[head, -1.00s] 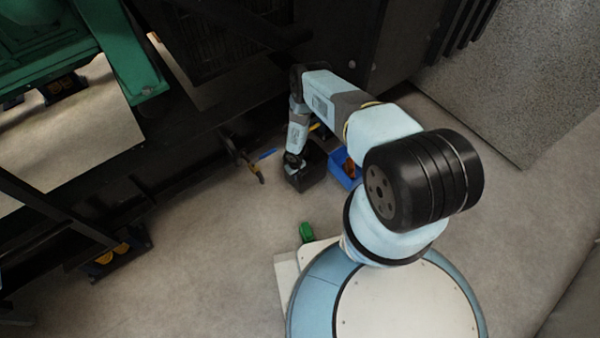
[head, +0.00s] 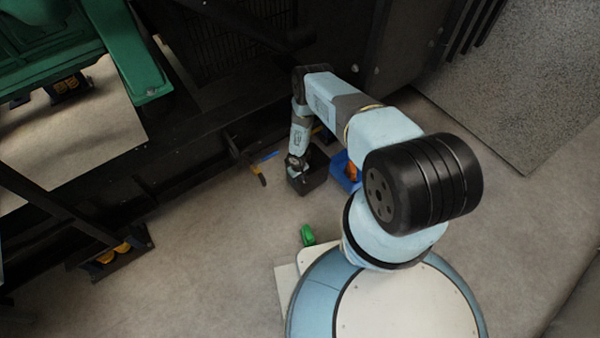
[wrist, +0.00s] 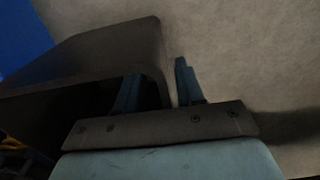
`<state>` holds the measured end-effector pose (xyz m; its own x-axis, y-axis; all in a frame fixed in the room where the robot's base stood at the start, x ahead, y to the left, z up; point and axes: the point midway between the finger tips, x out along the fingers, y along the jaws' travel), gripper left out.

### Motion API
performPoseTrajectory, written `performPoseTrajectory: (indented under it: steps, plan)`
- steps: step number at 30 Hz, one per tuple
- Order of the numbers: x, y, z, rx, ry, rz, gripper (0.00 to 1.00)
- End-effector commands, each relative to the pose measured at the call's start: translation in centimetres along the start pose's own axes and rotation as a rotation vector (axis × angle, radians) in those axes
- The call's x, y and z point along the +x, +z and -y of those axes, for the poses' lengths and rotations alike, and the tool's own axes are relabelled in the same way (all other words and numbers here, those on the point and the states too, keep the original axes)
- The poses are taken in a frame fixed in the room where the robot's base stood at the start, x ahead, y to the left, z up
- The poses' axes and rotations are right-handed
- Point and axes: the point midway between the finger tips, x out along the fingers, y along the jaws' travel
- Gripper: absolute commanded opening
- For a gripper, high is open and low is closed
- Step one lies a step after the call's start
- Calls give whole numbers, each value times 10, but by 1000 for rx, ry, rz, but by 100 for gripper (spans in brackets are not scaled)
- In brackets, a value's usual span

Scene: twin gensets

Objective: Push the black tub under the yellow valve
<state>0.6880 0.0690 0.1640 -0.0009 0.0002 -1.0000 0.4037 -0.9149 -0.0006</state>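The black tub (head: 315,181) stands on the floor in the middle of the head view. It also shows as a large dark shape at the left of the wrist view (wrist: 85,55). The yellow valve handle (head: 263,180) is left of the tub, with a clear gap between them. My gripper (head: 298,171) is down at the tub's near left side. In the wrist view my gripper's fingers (wrist: 158,86) are apart, one over the tub's dark side and one just past its edge. Whether they touch the tub is unclear.
A blue bin (head: 338,171) with orange contents stands close to the tub's right. A blue handle (head: 269,156) is above the yellow one. Dark frame rails (head: 180,165) run behind. A green object (head: 307,235) is near my base. The floor left of the tub is open.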

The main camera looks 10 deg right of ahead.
Motion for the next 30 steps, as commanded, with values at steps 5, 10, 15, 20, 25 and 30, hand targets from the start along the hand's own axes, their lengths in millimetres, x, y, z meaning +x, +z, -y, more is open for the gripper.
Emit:
performPoseTrajectory:
  steps: [5,10,15,20,25,30]
  plan:
    - [-18,-2,0,-1,1,0,37]
    - [-44,-2,0,-1,1,0,37]
    - [-71,-3,-1,-1,1,0,37]
    - [-96,-3,-1,1,1,0,37]
    - [-117,-4,-1,0,0,0,37]
    - [-130,-3,-1,1,0,1,37]
